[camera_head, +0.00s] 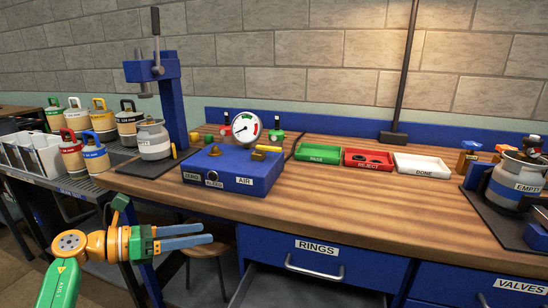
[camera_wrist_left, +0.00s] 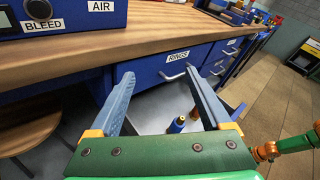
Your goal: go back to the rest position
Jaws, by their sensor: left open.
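My left gripper (camera_head: 207,234) is in front of the bench's left part, below the worktop edge. Its two blue fingers are apart with nothing between them; they also show open in the left wrist view (camera_wrist_left: 159,72). The arm comes in from the lower left, with orange and green parts. In the left wrist view the fingers point toward the drawer marked RINGS (camera_wrist_left: 178,57). An orange and green arm link, likely my right arm, shows at that view's right edge; its gripper cannot be made out.
The RINGS drawer (camera_head: 318,256) is pulled open. A blue box with a gauge (camera_head: 235,171) sits near the worktop's front edge. A stool (camera_head: 209,248) stands under the bench. Several canisters stand at left.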

